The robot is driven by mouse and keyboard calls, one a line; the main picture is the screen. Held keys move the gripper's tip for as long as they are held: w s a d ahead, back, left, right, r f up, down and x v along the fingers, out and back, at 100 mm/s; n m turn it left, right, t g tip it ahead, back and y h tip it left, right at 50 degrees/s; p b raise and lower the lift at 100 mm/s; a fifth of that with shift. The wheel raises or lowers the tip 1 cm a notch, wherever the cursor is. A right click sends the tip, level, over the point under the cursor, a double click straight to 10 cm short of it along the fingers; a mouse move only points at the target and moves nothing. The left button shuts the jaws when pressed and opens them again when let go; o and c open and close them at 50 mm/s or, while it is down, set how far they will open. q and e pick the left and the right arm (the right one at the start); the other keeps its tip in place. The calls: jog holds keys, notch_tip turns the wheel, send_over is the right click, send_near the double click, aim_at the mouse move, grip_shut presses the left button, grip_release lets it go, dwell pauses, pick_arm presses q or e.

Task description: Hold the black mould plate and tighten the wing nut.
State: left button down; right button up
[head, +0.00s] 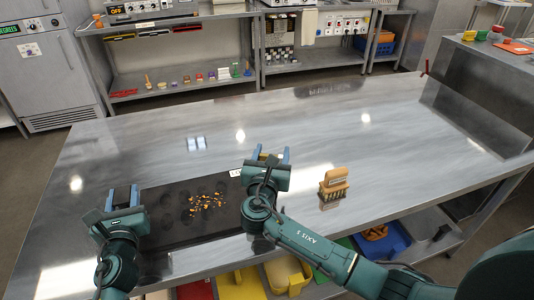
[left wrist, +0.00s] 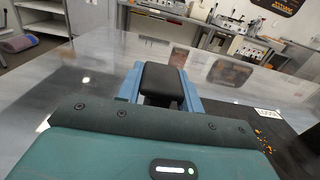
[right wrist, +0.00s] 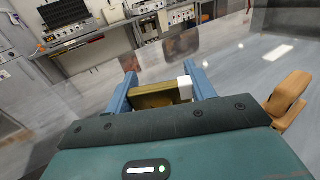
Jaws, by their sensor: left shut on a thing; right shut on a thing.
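The black mould plate (head: 165,230) lies flat on the steel table, with dark round hollows and orange crumbs on it; its right part shows in the left wrist view (left wrist: 295,152). My left gripper (head: 122,196) is at the plate's left edge. Its blue fingers (left wrist: 162,88) are shut on a black block that seems part of the plate. My right gripper (head: 271,155) is beyond the plate's far right corner. Its fingers are shut on a brass-coloured piece (right wrist: 155,100), apparently the wing nut, with a white block at its right end. My right gripper and arm hide the plate's right edge.
A wooden-topped holder (head: 334,182) stands on the table right of my right gripper, close beside it in the right wrist view (right wrist: 288,98). A white label (head: 236,173) sits at the plate's far edge. The table (head: 400,140) is clear behind and to the right.

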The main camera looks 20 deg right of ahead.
jog(key=shift+s+d+m+g+h, duration=0.15)
jog(key=shift+d+m+g+h, duration=0.05)
jog(key=shift+m+g+h, duration=1.6)
jog(key=shift+s+d+m+g+h, duration=0.2)
jog(key=shift+m+g+h, duration=1.2)
jog(key=shift+g, duration=0.8)
jog(key=shift+s+d+m+g+h, duration=0.15)
jog(key=shift+m+g+h, duration=1.25)
jog(key=shift+m+g, duration=0.5)
jog(key=shift+s+f+m+g, duration=0.1)
jog(key=shift+s+m+g, duration=0.25)
jog(key=shift+g, duration=0.55)
jog(key=o, duration=1)
jog(key=shift+w, duration=0.1)
jog(key=shift+r, duration=5.1)
